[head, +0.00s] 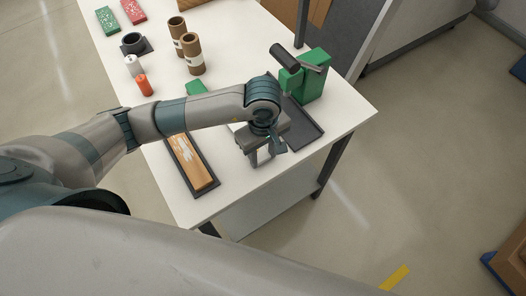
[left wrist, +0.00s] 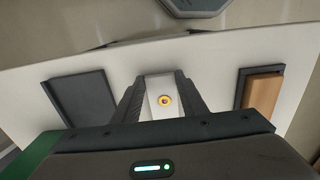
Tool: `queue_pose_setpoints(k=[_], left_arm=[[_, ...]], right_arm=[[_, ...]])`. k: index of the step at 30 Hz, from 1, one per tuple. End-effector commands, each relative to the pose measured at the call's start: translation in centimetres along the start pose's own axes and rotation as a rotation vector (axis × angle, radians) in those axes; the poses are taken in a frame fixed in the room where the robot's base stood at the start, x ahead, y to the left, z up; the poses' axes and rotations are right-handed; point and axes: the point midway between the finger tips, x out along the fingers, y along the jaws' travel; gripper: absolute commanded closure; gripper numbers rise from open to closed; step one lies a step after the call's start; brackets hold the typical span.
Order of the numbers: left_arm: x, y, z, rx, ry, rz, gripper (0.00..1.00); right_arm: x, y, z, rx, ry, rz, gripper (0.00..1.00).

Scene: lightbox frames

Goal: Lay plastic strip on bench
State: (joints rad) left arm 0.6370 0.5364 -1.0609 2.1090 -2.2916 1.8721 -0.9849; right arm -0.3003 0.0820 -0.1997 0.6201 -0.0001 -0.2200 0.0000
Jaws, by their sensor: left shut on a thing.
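My left gripper (head: 264,160) is over the front part of the white bench (head: 225,190), between two dark trays. In the left wrist view the gripper (left wrist: 160,100) is shut on a pale strip (left wrist: 163,86) with a small yellow ringed spot on it. The strip lies between the two dark fingers, with the white bench (left wrist: 215,75) behind it. In the head view the strip is mostly hidden by the gripper and wrist. I cannot tell whether it touches the bench. My right gripper is not in view.
A dark tray with a wooden block (head: 195,168) lies left of the gripper. An empty-looking dark tray (head: 308,132) lies right, by a green device (head: 314,76). Brown tubes (head: 193,54) and small bottles (head: 144,85) stand farther back. The front bench corner is clear.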

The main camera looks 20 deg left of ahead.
Motion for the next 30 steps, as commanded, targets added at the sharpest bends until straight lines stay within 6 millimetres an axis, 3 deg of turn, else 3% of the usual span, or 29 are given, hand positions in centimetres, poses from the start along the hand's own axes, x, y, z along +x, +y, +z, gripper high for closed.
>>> queue_pose_setpoints(k=[10,11,12,13,26,30], left_arm=[[0.3,0.0,0.0,0.000,0.000,0.001,0.90],[0.2,0.0,0.0,0.000,-0.001,0.000,0.54],[0.2,0.0,0.0,0.000,-0.001,0.000,0.45],[0.2,0.0,0.0,0.000,-0.001,0.000,0.43],[-0.1,0.0,0.0,0.000,-0.001,0.000,0.43],[-0.9,0.1,0.0,0.000,-0.001,0.004,0.43]], right_arm=[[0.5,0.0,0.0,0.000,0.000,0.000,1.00],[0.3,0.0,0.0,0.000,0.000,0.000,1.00],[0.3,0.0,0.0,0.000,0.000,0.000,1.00],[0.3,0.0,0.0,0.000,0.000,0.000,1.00],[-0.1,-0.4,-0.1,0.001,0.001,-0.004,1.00],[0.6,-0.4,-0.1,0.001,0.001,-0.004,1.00]])
